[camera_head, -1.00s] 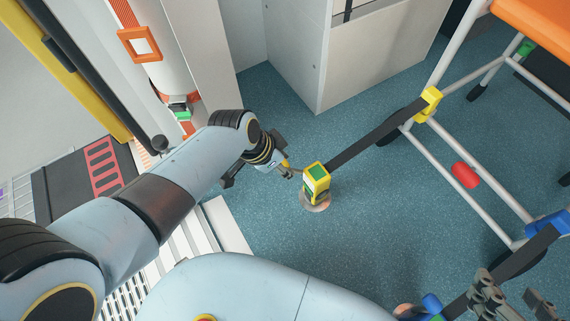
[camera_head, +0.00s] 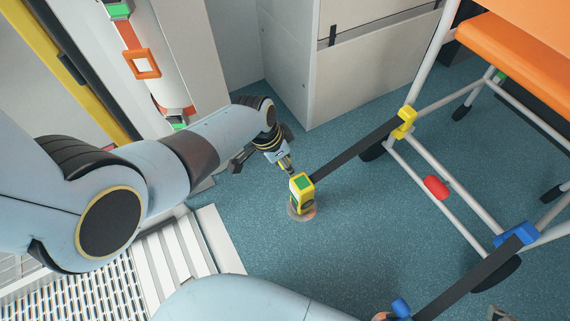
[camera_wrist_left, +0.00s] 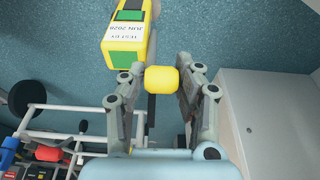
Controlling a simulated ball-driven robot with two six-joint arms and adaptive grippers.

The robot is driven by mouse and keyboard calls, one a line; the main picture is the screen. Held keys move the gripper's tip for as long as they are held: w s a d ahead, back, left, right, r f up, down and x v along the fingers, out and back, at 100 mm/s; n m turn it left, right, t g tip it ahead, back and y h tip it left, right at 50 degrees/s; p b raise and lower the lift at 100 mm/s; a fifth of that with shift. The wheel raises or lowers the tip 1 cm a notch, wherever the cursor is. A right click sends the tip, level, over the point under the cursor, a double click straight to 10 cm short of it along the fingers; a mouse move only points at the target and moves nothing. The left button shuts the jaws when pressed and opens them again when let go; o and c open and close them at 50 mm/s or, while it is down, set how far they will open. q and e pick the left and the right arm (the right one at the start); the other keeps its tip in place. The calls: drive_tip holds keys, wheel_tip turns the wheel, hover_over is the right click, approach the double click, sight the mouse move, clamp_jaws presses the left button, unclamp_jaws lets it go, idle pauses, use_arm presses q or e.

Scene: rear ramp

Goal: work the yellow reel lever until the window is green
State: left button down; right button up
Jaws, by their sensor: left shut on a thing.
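The yellow reel (camera_head: 301,196) stands on a round floor fitting, with a black strap running from it to the orange chair's frame. Green patches show on the reel's top in the head view; in the left wrist view the reel (camera_wrist_left: 112,37) shows green faces beside a white label. Only a small grey tip, probably of my right gripper (camera_head: 500,314), shows at the bottom edge.
The orange chair (camera_head: 520,50) with a white tube frame stands at the right. A second strap with a blue hook (camera_head: 516,235) runs to its frame. A white cabinet (camera_head: 350,85) stands behind the reel. Blue floor (camera_head: 390,230) is clear between the straps.

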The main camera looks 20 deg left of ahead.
use_arm(q)
drive_tip(key=shift+w+d+r, duration=0.15)
drive_tip(key=shift+w+d, duration=0.2)
drive_tip(key=shift+w, duration=0.2)
drive_tip(key=shift+w+d+r, duration=0.15)
drive_tip(key=shift+w+d, duration=0.15)
drive_tip(key=shift+w, duration=0.25)
drive_tip(key=c, duration=0.9)
unclamp_jaws()
drive_tip(key=shift+s+a+f, duration=0.1)
drive_tip(key=shift+s+f, duration=0.05)
drive_tip(key=shift+s, duration=0.05)
drive_tip(key=v, duration=1.2)
drive_tip(key=shift+s, duration=0.1)
